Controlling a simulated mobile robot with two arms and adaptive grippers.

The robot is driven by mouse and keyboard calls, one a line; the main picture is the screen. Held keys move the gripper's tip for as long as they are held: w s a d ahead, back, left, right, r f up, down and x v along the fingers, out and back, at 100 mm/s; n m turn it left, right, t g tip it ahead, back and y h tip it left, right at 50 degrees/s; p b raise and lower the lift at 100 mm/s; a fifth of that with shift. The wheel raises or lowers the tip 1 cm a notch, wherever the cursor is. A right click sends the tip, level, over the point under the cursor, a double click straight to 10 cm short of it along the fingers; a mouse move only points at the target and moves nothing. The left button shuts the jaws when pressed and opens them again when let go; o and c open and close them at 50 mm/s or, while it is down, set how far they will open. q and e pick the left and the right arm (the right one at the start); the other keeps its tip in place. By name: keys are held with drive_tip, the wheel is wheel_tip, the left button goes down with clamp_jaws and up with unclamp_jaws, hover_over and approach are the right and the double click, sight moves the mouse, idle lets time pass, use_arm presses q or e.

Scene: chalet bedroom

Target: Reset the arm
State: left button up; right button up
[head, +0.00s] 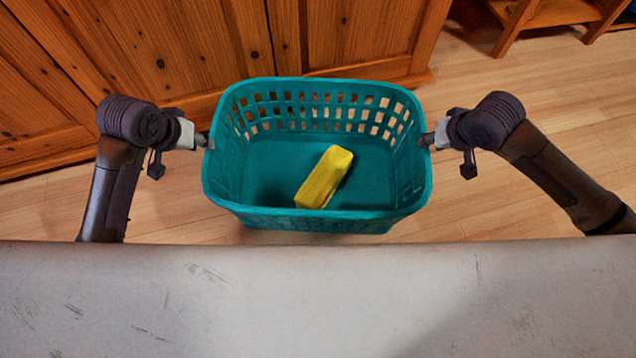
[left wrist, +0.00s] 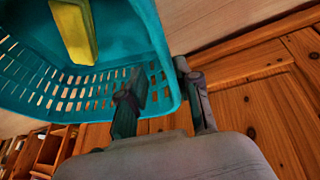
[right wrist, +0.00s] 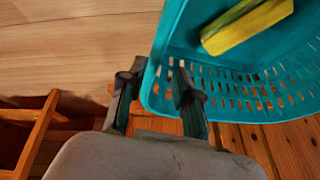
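A teal plastic basket (head: 318,213) with a slotted wall is in the middle of the head view. A yellow block-shaped object (head: 324,178) lies aslant inside it. My left gripper (head: 206,141) is at the basket's left rim. In the left wrist view its fingers (left wrist: 158,82) are apart, one inside the basket wall and one outside. My right gripper (head: 428,140) is at the right rim. In the right wrist view its fingers (right wrist: 160,80) are also apart and straddle the wall. Whether any finger touches the rim is hard to tell.
A wooden cabinet (head: 180,50) stands close behind the basket. A wooden shelf or stool (head: 545,14) is at the upper right. Bare wooden floor (head: 520,90) lies to the right of the basket. A pale, scuffed surface (head: 300,300) fills the bottom of the head view.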

drive_tip(key=shift+s+r, duration=0.25)
drive_tip(key=shift+r, duration=0.35)
